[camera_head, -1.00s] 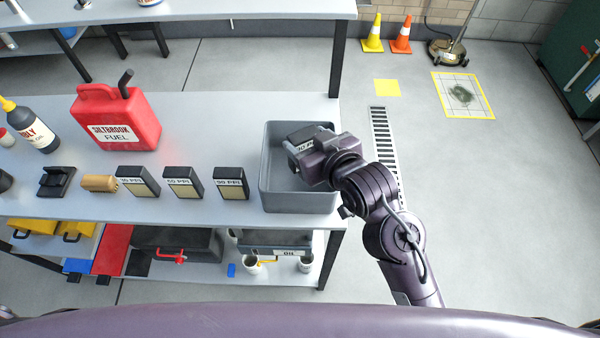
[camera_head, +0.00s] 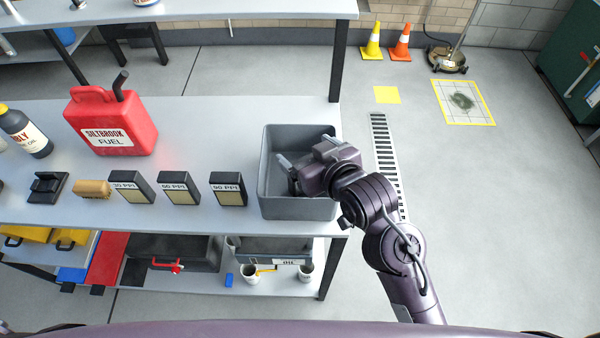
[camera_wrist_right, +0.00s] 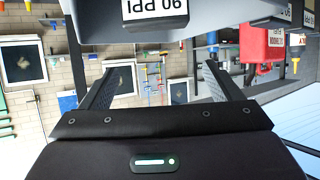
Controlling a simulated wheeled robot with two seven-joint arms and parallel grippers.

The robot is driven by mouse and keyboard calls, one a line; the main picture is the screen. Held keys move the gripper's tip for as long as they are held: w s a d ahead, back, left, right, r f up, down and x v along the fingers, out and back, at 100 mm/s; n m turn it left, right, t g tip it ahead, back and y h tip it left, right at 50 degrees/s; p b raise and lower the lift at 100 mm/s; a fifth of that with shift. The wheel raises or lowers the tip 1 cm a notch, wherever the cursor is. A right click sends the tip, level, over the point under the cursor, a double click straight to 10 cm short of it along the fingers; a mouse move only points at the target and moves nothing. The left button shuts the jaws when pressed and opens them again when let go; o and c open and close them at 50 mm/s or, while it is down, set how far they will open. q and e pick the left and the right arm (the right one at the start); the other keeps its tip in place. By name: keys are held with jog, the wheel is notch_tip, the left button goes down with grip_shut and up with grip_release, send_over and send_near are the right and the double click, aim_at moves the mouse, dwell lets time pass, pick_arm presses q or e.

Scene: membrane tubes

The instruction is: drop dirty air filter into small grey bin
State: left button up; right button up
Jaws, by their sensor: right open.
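The small grey bin (camera_head: 297,208) stands at the right end of the bench. My right gripper (camera_head: 287,173) is over the bin, its fingers open and pointing left; the open fingers also show in the wrist view (camera_wrist_right: 155,85). The dirty air filter (camera_wrist_right: 157,12), a dark block with a white 90 PPI label, shows upside down at the top of the wrist view, apart from the fingers. I cannot tell whether it rests on the bin floor. In the head view it is hidden by my gripper. My left gripper is out of view.
Three labelled filters, 30 PPI (camera_head: 131,187), 60 PPI (camera_head: 178,188) and 90 PPI (camera_head: 228,189), stand left of the bin. A tan roll (camera_head: 93,189), a black holder (camera_head: 47,187) and a red fuel can (camera_head: 112,125) are farther left. Clear bench lies behind the filters.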

jog(key=b+v, duration=0.1)
jog(key=v, duration=0.6)
jog(key=shift+s+d, duration=0.15)
jog(key=shift+s, duration=0.2)
jog(key=shift+r, duration=0.1)
